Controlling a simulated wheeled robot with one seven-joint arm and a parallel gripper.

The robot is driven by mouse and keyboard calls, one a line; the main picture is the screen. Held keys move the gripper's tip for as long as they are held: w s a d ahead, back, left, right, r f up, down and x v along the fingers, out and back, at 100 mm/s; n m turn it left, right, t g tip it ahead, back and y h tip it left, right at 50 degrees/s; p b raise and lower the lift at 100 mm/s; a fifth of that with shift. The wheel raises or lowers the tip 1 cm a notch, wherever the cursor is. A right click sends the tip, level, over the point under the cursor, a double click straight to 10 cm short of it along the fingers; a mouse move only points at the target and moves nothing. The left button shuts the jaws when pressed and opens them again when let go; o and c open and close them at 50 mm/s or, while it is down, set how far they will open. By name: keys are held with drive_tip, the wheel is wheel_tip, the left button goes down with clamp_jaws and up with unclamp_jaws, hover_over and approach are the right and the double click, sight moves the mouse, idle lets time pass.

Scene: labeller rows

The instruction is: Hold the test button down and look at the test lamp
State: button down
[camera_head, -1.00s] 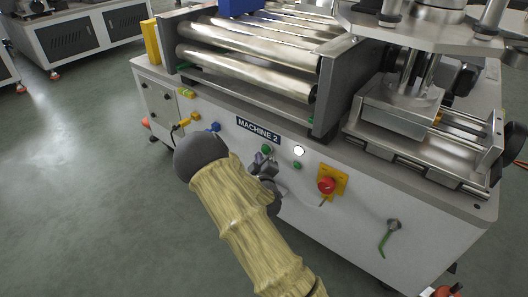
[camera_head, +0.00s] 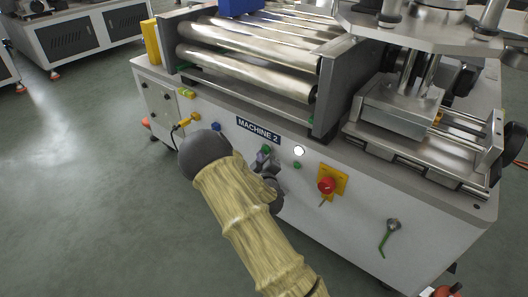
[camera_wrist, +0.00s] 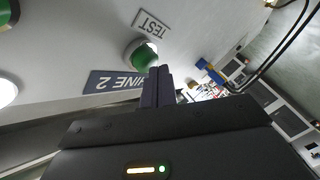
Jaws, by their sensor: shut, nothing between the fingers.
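The green test button (camera_head: 266,148) is on the machine's front panel, just below the MACHINE 2 plate. In the wrist view the button (camera_wrist: 142,53) sits beside an upside-down TEST label (camera_wrist: 151,25). My gripper (camera_wrist: 159,72) is shut and empty. Its tips overlap the button's edge in that view; I cannot tell whether they touch or press it. In the head view my gripper (camera_head: 264,160) is partly hidden by my arm. A round lamp (camera_head: 299,150), bright white, is right of the button. It also shows at the wrist view's left edge (camera_wrist: 7,92). I cannot read a label for it.
Another green button (camera_head: 297,165) is below the white lamp. A red emergency knob on a yellow plate (camera_head: 327,185) is further right. A blue button (camera_head: 216,126) is to the left. Metal rollers (camera_head: 250,50) lie above the panel. The floor at left is clear.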

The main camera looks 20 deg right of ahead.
drive_tip(key=shift+w+d, duration=0.25)
drive_tip(key=shift+d, duration=0.1)
idle(1.7)
idle(0.6)
drive_tip(key=shift+s+a, duration=0.55)
drive_tip(key=shift+a, duration=0.2)
drive_tip(key=s+a, duration=0.1)
drive_tip(key=a, duration=0.1)
drive_tip(key=s+a, duration=0.2)
idle(0.4)
drive_tip(key=shift+r, duration=0.1)
